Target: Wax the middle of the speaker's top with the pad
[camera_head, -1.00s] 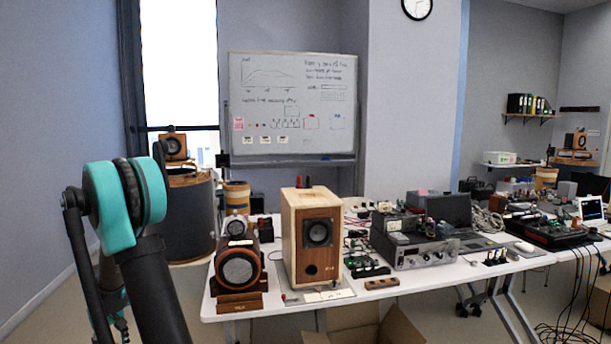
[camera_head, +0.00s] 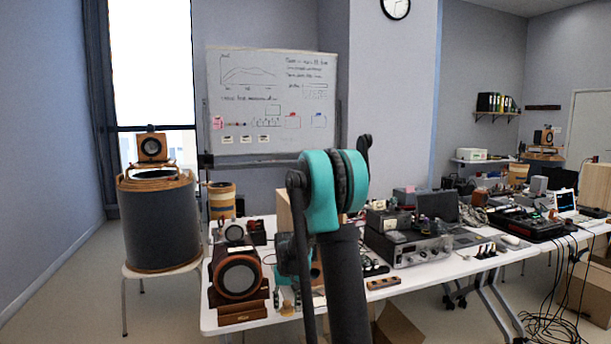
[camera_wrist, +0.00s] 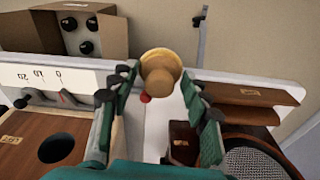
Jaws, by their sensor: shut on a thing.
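The speaker, a tall pale wooden box (camera_head: 284,211) with a brown front, stands on the white table. My arm hides most of it in the head view. Its brown front with a round dark port (camera_wrist: 57,148) shows at left in the wrist view. My gripper (camera_wrist: 160,80) points down, its teal fingers on either side of a round tan pad (camera_wrist: 160,62) with a rounded knob, held at the fingertips. In the head view the gripper (camera_head: 287,297) is low in front of the speaker, partly behind my arm. The speaker's top is mostly hidden.
A dark brown round-faced speaker (camera_head: 237,277) stands close at left on the table (camera_head: 222,322). A grey amplifier (camera_head: 410,250) and other electronics fill the right side. An open cardboard box (camera_head: 398,327) is on the floor in front.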

